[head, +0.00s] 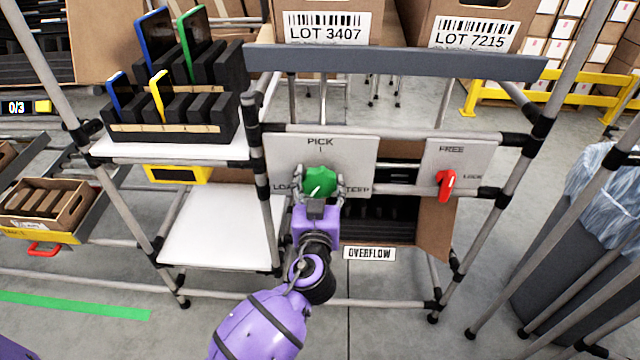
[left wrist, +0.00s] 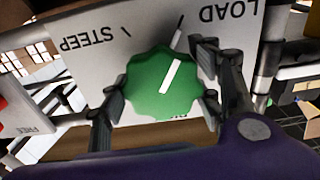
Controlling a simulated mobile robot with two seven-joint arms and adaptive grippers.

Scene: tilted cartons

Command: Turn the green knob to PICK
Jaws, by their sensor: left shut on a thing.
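The green knob (head: 321,181) sits on a white panel (head: 350,148) marked PICK at the top, LOAD at the left and STEEP at the right, both partly covered. My left gripper (head: 319,188) is shut on the knob, with a finger on either side. In the left wrist view, which is upside down, the knob (left wrist: 160,88) lies between the fingers (left wrist: 158,84). Its white pointer line aims at the tick by LOAD, and the PICK word is almost hidden. In the head view the pointer slants to the lower left. My right gripper is not in view.
A red lever (head: 446,185) on a FREE/LOCK panel (head: 462,155) is to the right. A grey bar (head: 400,63) and cartons stand above. An open OVERFLOW carton (head: 433,225) sits below and behind the panel. A black rack (head: 175,130) with coloured frames stands at left.

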